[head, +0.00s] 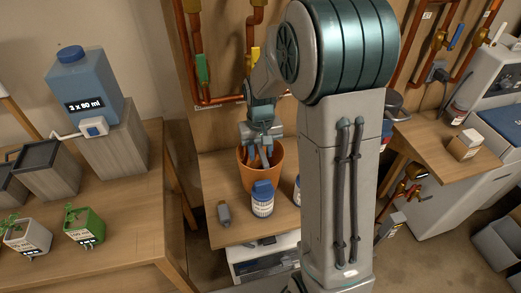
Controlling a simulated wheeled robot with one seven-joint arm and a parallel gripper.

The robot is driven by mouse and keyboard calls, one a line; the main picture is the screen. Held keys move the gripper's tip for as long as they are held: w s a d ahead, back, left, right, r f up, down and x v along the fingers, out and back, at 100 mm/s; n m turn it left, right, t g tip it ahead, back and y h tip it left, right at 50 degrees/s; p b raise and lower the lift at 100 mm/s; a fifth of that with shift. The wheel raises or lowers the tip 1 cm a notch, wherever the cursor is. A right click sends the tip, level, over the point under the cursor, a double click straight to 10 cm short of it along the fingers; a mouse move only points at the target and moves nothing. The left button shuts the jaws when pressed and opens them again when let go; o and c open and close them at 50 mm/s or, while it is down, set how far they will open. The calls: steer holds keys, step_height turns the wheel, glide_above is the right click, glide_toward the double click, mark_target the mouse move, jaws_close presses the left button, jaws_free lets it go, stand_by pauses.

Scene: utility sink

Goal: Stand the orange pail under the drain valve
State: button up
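The orange pail (248,179) stands upright on a low wooden bench in the middle of the head view. My gripper (262,156) points down at the pail, with its fingers at or inside the pail's mouth. Both fingers show with some space between them, and I see nothing held between them. Whether a finger touches the pail's wall is unclear. A brass valve with red parts (409,188) sits on copper pipe low at the right, below a wooden shelf; I cannot tell if it is the drain valve. Other valves have green, yellow and blue handles.
A blue-capped bottle (262,203) stands close in front of the pail, and a small grey object (224,214) lies left of it on the bench (208,187). A plant table (130,225) stands at left. My arm hides part of the right side.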

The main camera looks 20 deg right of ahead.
step_height(320, 180, up, 8)
steer(key=shift+f, duration=0.2)
steer(key=s+r+t, duration=0.1)
steer(key=s+r, duration=0.1)
steer(key=s, duration=0.7)
steer(key=s+r+t, duration=0.1)
steer(key=s+r, duration=0.1)
steer(key=s, duration=0.7)
steer(key=shift+r+t, duration=0.35)
steer(key=shift+t, duration=0.05)
steer(key=shift+o, duration=0.4)
steer(key=shift+s, duration=0.4)
steer(key=w+t+b, duration=0.2)
steer(key=w+b, duration=0.6)
steer(key=w, duration=0.6)
steer(key=x, duration=0.7)
steer(key=shift+w+d+f, duration=0.1)
steer(key=shift+d+f, duration=0.05)
steer(key=shift+f, duration=0.2)
steer(key=shift+s+x, duration=0.15)
steer(key=shift+x, duration=1.15)
steer(key=shift+s+x, duration=0.15)
steer(key=shift+x, duration=1.15)
steer(key=shift+f, duration=0.1)
jaws_close()
